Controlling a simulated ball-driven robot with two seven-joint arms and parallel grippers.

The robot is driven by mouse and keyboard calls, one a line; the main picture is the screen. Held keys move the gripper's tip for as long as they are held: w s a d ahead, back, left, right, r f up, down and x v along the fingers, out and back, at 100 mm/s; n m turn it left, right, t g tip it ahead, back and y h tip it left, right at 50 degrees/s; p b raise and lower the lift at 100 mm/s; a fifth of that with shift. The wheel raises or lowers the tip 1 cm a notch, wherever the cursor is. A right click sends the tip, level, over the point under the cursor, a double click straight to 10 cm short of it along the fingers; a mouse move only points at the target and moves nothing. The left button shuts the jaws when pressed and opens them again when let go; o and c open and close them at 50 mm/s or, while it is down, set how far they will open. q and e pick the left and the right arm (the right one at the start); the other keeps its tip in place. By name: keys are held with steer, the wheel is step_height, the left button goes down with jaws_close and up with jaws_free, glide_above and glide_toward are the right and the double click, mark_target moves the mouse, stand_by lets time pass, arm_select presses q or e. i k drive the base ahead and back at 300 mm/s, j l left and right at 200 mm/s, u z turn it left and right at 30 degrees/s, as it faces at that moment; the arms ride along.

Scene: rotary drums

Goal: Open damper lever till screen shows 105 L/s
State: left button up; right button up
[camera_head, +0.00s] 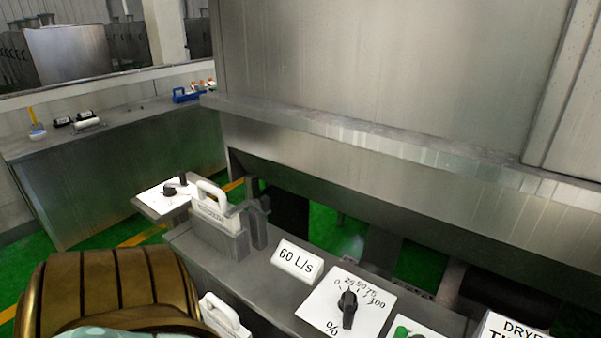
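A small white screen (298,260) on the grey console reads "60 L/s". Behind it to the left, a white looped handle (211,196) with small lettering on its front stands on a grey metal block. A dark grey bracket-like part (259,222) is beside it on the right. A second white handle (222,314) shows at the bottom edge, partly cut off. I cannot tell for sure which of these is the damper lever, and the lettering is too small to read. Neither of my grippers is in view.
A black knob (347,309) sits on a white dial plate marked 0 to 100 %. A green button (401,332) and a partly cut-off sign (507,328) are to its right. A large steel housing (400,70) rises behind the console. A steel side bench (120,160) is at left.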

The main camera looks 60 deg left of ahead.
mark_target(349, 305)
steer(key=k+j+u, duration=0.2)
steer(key=u, duration=0.95)
